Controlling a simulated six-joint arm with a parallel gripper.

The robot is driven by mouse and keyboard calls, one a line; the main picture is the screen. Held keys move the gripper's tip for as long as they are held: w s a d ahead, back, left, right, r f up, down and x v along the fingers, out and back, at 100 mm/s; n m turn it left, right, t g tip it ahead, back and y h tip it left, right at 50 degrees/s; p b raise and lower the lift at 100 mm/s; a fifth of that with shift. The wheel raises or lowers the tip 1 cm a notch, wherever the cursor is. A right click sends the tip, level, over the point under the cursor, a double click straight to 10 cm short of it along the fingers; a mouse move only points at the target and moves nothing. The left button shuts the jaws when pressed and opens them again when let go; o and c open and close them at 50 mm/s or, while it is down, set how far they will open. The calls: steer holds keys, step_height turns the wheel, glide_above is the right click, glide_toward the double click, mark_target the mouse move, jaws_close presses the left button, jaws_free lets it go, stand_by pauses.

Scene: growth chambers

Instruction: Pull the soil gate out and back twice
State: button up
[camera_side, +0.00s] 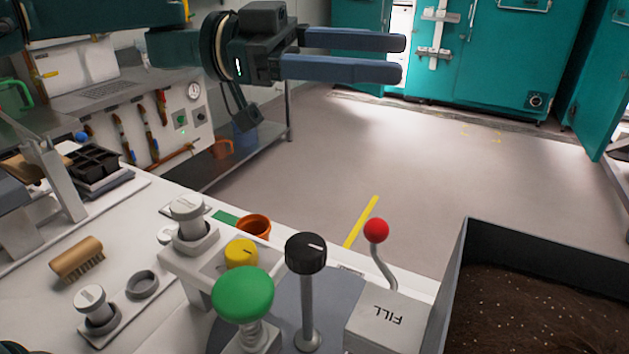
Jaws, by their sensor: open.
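My gripper (400,57) is at the top centre, its two blue fingers pointing right. It is open, with nothing between the fingers, and is well above and apart from the bench controls. A lever with a red ball knob (377,230) rises on a bent grey rod behind a grey box marked FILL (386,322). A dark grey bin (463,262) of brown soil (545,315) stands to the right of that box. No part is labelled as the soil gate, and I cannot tell whether the red-knobbed lever belongs to it.
A green mushroom button (243,292), a black knob on a post (306,254) and a yellow knob (241,253) stand left of the lever. The floor beyond is clear; teal chambers (505,60) stand behind.

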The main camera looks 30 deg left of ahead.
step_height(320, 180, up, 6)
step_height(320, 180, down, 26)
steer(key=a, duration=0.2)
steer(key=d, duration=0.7)
steer(key=shift+w+d+r, duration=0.15)
steer(key=shift+w+d, duration=0.15)
steer(key=shift+w, duration=0.15)
jaws_close()
steer(key=shift+s, duration=0.1)
stand_by(1.1)
